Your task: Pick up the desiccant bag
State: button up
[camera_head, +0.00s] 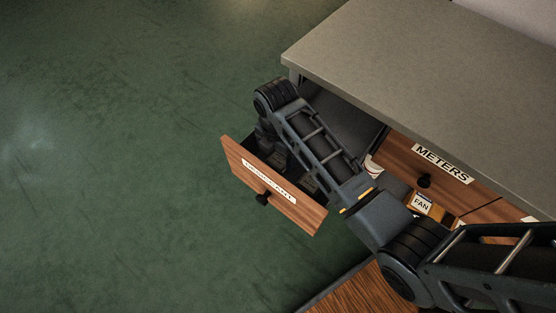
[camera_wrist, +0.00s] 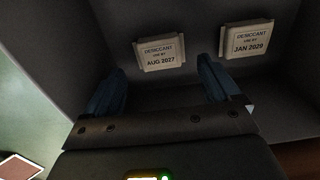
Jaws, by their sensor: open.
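Two pale desiccant bags lie on the floor of a dark drawer in the wrist view. The bag marked "USE BY AUG 2027" (camera_wrist: 160,52) is at the centre, and the bag whose date seems to read "JAN 2028" (camera_wrist: 247,40) is to its right. My gripper (camera_wrist: 161,68) is open and empty, its two fingers apart. The AUG 2027 bag appears ahead of the gap between them; the right finger is close to the edge of the other bag. In the head view the open wooden drawer (camera_head: 302,213) has a label seeming to read "DESICCANT", and my arm reaches down into it.
A grey worktop (camera_head: 420,80) overhangs the drawers. A closed drawer marked METERS (camera_head: 400,155) is to the right, and a FAN label (camera_head: 422,203) shows below it. The drawer walls stand close around my gripper. Green floor (camera_head: 120,150) on the left is clear.

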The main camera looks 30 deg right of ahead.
aim_at(278, 160)
jog(key=shift+d+f, duration=0.15)
jog(key=shift+f, duration=1.7)
jog(key=shift+c, duration=0.4)
jog(key=c, duration=1.1)
